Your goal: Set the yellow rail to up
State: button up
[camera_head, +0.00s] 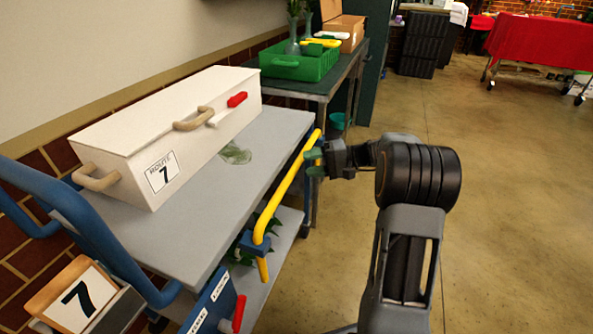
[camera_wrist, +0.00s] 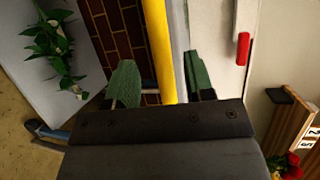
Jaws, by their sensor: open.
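The yellow rail (camera_head: 285,190) runs along the right side of a grey-topped cart (camera_head: 220,195), with bent ends and a blue bracket (camera_head: 255,243) at its near end. It shows beside the edge of the cart top; I cannot tell if it is latched. My gripper (camera_head: 316,160) is at the far part of the rail, with green fingers open. In the wrist view the yellow rail (camera_wrist: 158,35) passes between the two spread fingers of my gripper (camera_wrist: 160,70). I cannot tell if either finger touches it.
A white box (camera_head: 165,130) marked Route 7 stands on the cart top. A blue cart handle (camera_head: 85,225) and a red-handled lever (camera_head: 239,313) are at the near end. A green crate (camera_head: 290,67) sits on a table behind. Floor to the right is clear.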

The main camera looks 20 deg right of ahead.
aim_at(296, 166)
jog(key=shift+b+x, duration=0.5)
jog(key=shift+x, duration=1.9)
grip_shut()
